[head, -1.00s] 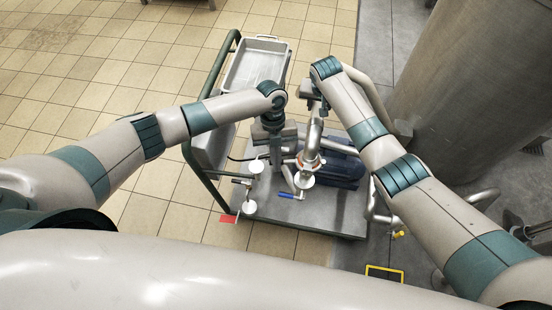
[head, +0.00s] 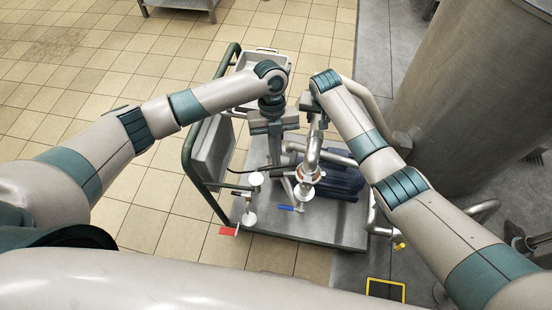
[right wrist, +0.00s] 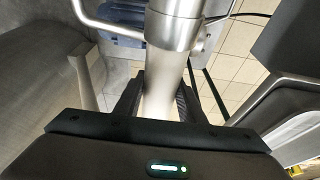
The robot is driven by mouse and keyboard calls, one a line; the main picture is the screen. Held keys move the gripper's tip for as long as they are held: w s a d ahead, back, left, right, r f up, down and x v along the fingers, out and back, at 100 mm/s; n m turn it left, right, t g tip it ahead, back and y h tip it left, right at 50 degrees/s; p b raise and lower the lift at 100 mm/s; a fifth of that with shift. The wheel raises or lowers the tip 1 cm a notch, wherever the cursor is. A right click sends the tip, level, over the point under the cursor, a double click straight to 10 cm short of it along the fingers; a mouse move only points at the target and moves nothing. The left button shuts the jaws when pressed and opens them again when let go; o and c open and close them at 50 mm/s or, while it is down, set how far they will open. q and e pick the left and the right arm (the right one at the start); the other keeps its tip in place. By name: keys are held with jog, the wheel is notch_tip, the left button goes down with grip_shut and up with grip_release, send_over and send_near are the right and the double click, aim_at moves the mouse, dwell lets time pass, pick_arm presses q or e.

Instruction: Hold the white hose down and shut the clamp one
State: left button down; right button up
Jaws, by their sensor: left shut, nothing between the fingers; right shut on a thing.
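The white hose (right wrist: 158,100) is a pale tube in the right wrist view, running between the fingers of my right gripper (right wrist: 158,103). That gripper is shut on it, just below a metal collar (right wrist: 172,22). In the head view my right arm hides most of the hose. A bent metal pipe (head: 314,150) comes down to a joint with a reddish ring (head: 309,173), which looks like the clamp; I cannot tell whether it is shut. My left gripper (head: 276,158) is shut and empty, left of the pipe; its tips are hard to make out.
A trolley with a green rail (head: 187,160) carries a blue motor (head: 340,180), a blue-handled valve (head: 290,208) and small white discs (head: 249,218). A tray (head: 262,58) stands behind my left wrist. A large steel tank (head: 470,100) stands right.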

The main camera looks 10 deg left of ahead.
jog(key=o, duration=1)
jog(key=shift+w, duration=0.1)
jog(key=shift+o, duration=0.2)
notch_tip(320, 180, up, 7)
jog(key=p, duration=0.7)
